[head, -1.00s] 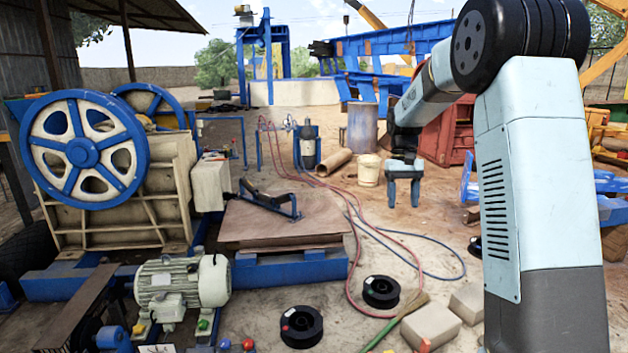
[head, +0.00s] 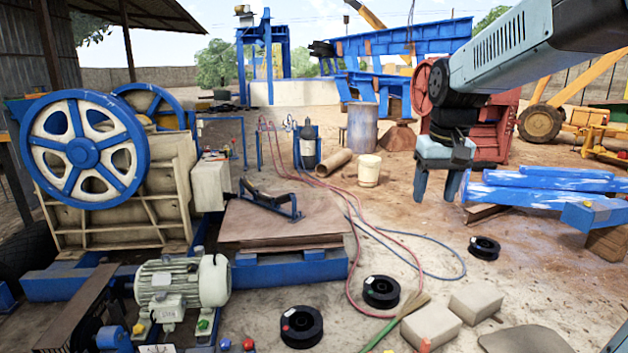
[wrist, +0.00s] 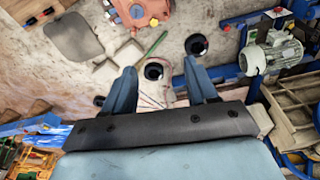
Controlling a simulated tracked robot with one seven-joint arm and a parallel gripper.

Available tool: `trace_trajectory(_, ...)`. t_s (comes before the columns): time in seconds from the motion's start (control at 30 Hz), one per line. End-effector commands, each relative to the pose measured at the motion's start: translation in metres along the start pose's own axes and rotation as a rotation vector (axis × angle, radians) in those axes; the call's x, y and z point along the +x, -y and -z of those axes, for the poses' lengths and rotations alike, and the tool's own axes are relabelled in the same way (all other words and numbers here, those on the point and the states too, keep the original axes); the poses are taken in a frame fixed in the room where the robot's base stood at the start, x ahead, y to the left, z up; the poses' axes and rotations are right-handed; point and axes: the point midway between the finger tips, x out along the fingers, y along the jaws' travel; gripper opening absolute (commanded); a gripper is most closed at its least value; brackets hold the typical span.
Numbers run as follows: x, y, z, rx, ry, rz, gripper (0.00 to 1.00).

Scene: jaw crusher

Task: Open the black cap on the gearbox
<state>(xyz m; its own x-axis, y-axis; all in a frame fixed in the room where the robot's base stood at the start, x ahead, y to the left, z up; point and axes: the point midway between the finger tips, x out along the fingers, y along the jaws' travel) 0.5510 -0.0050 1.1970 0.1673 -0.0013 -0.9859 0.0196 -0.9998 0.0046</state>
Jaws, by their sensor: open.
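My gripper (head: 436,190) hangs in the air at the right of the head view, fingers pointing down, apart and empty. In the wrist view my gripper (wrist: 158,80) shows two blue-grey fingers spread wide, with nothing between them but distant ground. An orange-red housing (wrist: 140,14) with coloured knobs is cut off at the top of the wrist view. I cannot tell whether it is the gearbox. I cannot make out a black cap on it. In the head view only a small orange tip (head: 425,345) shows at the bottom edge.
Black spools (head: 301,327) and pale blocks (head: 432,325) lie on the ground in front. A cream motor (head: 182,285) and the crusher with its blue flywheel (head: 82,150) stand at left. Hoses (head: 350,215) cross the middle. Blue beams (head: 540,190) lie at right.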

Motion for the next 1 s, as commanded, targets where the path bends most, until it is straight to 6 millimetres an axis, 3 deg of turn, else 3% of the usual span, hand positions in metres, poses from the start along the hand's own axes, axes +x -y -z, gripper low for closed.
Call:
trace_trajectory(0.27, -0.014, 0.003, -0.057, 0.006, -0.111, 0.0, 0.57)
trace_trajectory(0.6, -0.014, 0.006, -0.123, 0.014, -0.241, -0.001, 0.57)
trace_trajectory(0.8, -0.008, 0.008, -0.15, 0.019, -0.3, -0.002, 0.57)
trace_trajectory(1.0, -0.005, 0.008, -0.161, 0.021, -0.323, -0.002, 0.57)
